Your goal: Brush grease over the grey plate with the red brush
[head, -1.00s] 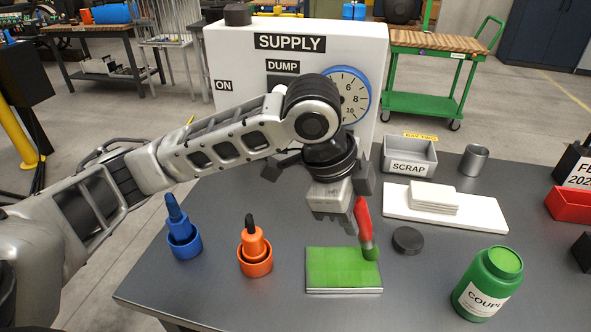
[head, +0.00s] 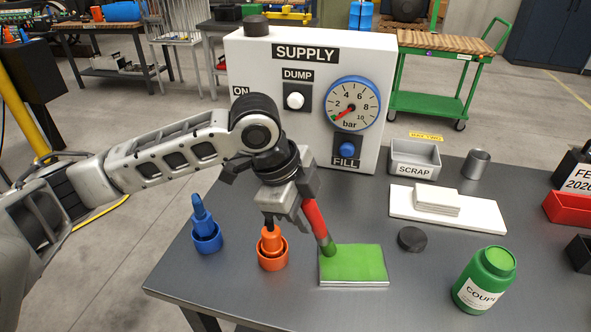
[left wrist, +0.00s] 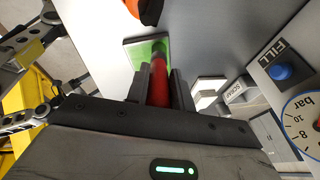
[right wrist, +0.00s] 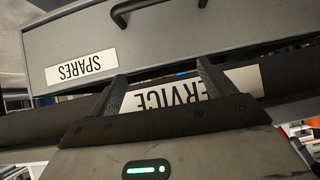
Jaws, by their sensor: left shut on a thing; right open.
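My left gripper (head: 305,200) is shut on the red brush (head: 319,224), which is tilted with its green-coated tip down at the left back edge of the plate (head: 352,284). The plate's top is covered in green; its grey shows only along the front edge. The red brush also shows between the fingers in the left wrist view (left wrist: 159,88), with the green-topped plate (left wrist: 140,50) beyond it. I cannot tell whether the tip presses on the plate. My right gripper (right wrist: 160,85) is open and empty in the right wrist view, facing drawers labelled SPARES and SERVICE.
A green jar (head: 484,282) stands at the front right, with a dark round lid (head: 412,239) behind it. An orange holder (head: 272,256) and a blue holder (head: 207,240) stand left of the plate. The SUPPLY box (head: 262,90), SCRAP bin (head: 415,158) and white board (head: 470,221) are behind.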

